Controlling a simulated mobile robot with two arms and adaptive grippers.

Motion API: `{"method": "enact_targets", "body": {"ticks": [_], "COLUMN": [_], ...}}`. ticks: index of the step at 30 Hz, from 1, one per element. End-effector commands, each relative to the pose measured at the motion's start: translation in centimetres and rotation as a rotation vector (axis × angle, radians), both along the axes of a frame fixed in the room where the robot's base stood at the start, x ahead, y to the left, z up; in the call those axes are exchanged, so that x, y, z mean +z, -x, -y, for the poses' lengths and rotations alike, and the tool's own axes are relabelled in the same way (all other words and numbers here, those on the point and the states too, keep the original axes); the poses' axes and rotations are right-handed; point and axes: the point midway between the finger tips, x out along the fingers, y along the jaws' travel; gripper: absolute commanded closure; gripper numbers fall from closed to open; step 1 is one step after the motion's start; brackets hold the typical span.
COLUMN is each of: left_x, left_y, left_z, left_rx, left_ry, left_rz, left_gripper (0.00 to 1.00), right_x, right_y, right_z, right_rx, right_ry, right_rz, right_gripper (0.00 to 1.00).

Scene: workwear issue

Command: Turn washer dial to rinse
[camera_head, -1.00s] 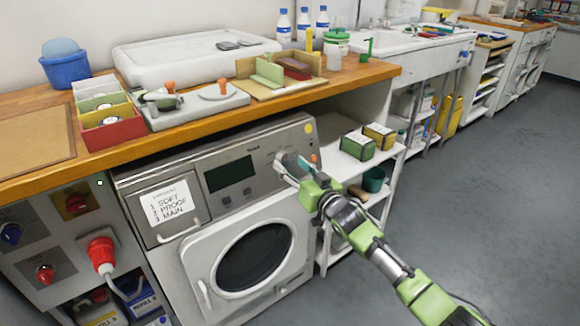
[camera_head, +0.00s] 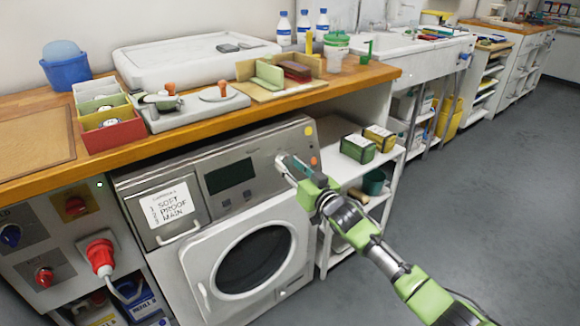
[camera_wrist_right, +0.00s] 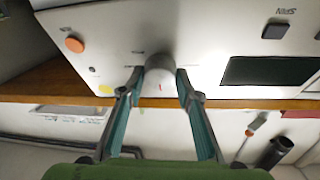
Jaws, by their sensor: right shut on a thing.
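The washer (camera_head: 215,190) stands under the wooden counter, with its control panel facing me. My right gripper (camera_head: 285,163) is at the right part of that panel, beside the dark display (camera_head: 230,175). In the right wrist view, its two fingers (camera_wrist_right: 160,78) are on either side of the round, pale dial (camera_wrist_right: 159,66) and shut on it. A small coloured mark shows near the dial's lower edge there. The gripper largely hides the dial in the head view. My left gripper is not in view.
An orange button (camera_wrist_right: 74,44) is beside the dial on the panel. The counter edge (camera_head: 200,130) overhangs the washer. A shelf with green and yellow boxes (camera_head: 357,148) stands close to the right of my gripper. The floor at right is clear.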

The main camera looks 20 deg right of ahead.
Motion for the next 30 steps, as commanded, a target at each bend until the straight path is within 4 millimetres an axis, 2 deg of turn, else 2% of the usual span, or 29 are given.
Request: {"method": "enact_targets", "body": {"ticks": [7, 21, 30], "left_x": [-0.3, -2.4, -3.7], "left_y": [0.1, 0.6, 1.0], "left_z": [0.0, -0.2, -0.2], "left_rx": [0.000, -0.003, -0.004], "left_ry": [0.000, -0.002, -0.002], "left_rz": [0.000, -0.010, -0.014], "left_gripper": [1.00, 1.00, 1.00], "right_x": [0.0, 0.1, 0.0], "right_y": [-0.1, -0.2, -0.2], "right_z": [0.2, 0.5, 0.6], "right_rx": [0.041, 0.158, 0.209], "right_ry": [0.127, 0.472, 0.619], "right_rz": [0.044, 0.170, 0.222], "right_gripper": [0.90, 0.90, 0.90]}}
